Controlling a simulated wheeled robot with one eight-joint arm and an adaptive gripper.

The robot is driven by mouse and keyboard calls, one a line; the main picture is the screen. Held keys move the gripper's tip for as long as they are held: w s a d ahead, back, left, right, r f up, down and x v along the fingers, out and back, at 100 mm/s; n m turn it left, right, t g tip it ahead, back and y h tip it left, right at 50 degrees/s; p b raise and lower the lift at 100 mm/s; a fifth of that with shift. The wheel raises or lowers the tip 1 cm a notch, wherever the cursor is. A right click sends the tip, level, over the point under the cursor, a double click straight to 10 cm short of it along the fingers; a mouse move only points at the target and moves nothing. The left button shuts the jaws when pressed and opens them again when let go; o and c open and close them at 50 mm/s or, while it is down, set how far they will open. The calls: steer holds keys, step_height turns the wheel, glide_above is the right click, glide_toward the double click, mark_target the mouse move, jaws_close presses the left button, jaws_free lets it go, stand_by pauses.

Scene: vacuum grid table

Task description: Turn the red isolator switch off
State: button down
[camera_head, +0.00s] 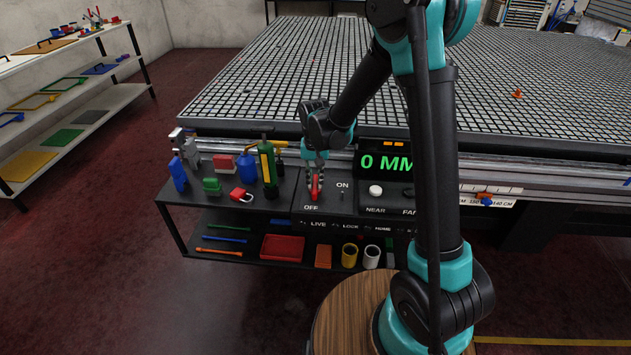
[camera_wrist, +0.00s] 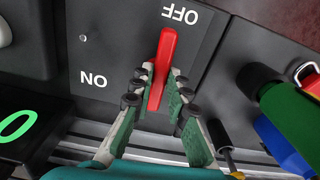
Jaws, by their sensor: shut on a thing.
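The red isolator switch handle (camera_head: 315,190) stands on the dark control panel (camera_head: 329,198) at the front edge of the table. In the wrist view the red handle (camera_wrist: 167,52) is long and has one end beside the OFF label; the ON label is off to its left. In the head view the handle's lower end is just above the OFF label. My gripper (camera_head: 316,178) reaches down over the handle. In the wrist view my gripper (camera_wrist: 158,86) has its fingers on both sides of the handle, shut on it. The handle's pivot is partly hidden by the fingers.
The display (camera_head: 384,162) and a white knob (camera_head: 376,190) are right of the switch. A green bottle (camera_head: 267,163), a blue bottle (camera_head: 247,168) and a red padlock (camera_head: 241,195) stand to the left. The grid table (camera_head: 290,70) lies behind. Trays and cups fill the shelf below.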

mark_target(315, 184)
steer(key=shift+m, duration=0.5)
steer(key=c, duration=1.5)
jaws_free()
step_height(315, 184, up, 12)
steer(key=s+d+f+t, duration=0.1)
steer(key=s+d+f, duration=0.1)
steer(key=s+d, duration=0.4)
steer(key=s+d+f+t, duration=0.1)
steer(key=s+d+f, duration=0.1)
steer(key=s+d, duration=0.4)
steer(key=s+d+f+t, duration=0.2)
steer(key=s+d, duration=0.4)
steer(key=d, duration=0.6)
steer(key=shift+s+d+f+n, duration=0.3)
steer(key=shift+s+d+f, duration=0.1)
steer(key=shift+f, duration=0.2)
